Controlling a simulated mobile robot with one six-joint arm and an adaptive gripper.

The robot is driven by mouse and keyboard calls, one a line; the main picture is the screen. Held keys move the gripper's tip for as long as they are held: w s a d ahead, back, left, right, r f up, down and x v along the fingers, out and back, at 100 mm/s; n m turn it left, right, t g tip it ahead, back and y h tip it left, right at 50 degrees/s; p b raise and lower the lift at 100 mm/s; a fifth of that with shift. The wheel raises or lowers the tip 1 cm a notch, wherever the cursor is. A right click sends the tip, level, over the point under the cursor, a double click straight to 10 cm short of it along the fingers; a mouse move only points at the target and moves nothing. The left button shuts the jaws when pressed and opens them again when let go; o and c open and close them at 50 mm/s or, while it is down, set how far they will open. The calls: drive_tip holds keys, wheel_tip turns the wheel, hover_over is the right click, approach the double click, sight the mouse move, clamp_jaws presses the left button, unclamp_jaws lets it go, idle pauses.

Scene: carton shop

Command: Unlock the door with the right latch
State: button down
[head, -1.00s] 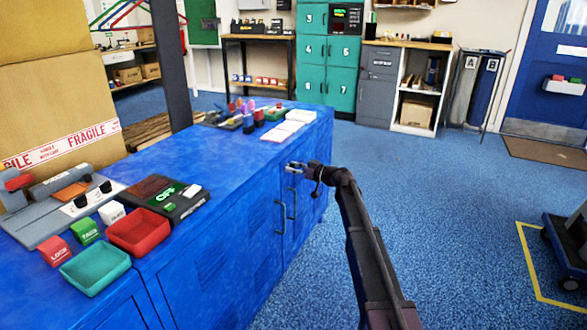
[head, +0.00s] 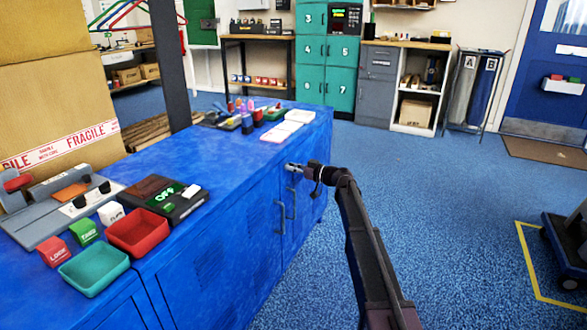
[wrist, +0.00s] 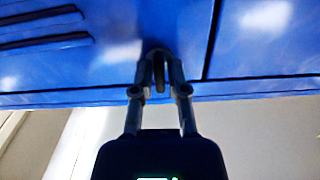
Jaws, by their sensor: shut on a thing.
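The blue cabinet (head: 235,245) has doors in its front, with two dark upright handles (head: 280,218) side by side. My gripper (head: 290,168) is at the upper edge of the cabinet front, above the handles. In the wrist view my gripper (wrist: 158,72) has its two fingers closed around a small dark latch (wrist: 159,78) on the blue panel, left of the dark seam between panels. The fingers hide much of the latch, and its turn angle is hard to read. In the head view the latch is hidden by my gripper.
The cabinet top holds a red tray (head: 138,232), a teal tray (head: 93,270), small labelled blocks and a dark device with a green display (head: 165,197). Teal lockers (head: 327,65) stand at the back. The blue floor right of the cabinet is clear, with a cart at far right.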

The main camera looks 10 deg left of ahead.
drive_tip(key=shift+a, duration=0.2)
drive_tip(key=m, duration=0.4)
drive_tip(key=shift+w+a+m, duration=0.1)
drive_tip(key=shift+m, duration=0.2)
drive_tip(key=m, duration=0.4)
drive_tip(key=shift+w+m, duration=0.1)
drive_tip(key=shift+m, duration=0.2)
drive_tip(key=m, duration=0.4)
drive_tip(key=shift+f, duration=0.1)
drive_tip(key=shift+w+m, duration=0.1)
drive_tip(key=shift+m, duration=2.1)
drive_tip(key=c, duration=0.7)
unclamp_jaws()
drive_tip(key=shift+c, duration=0.2)
drive_tip(key=shift+f, duration=0.1)
drive_tip(key=shift+d, duration=0.25)
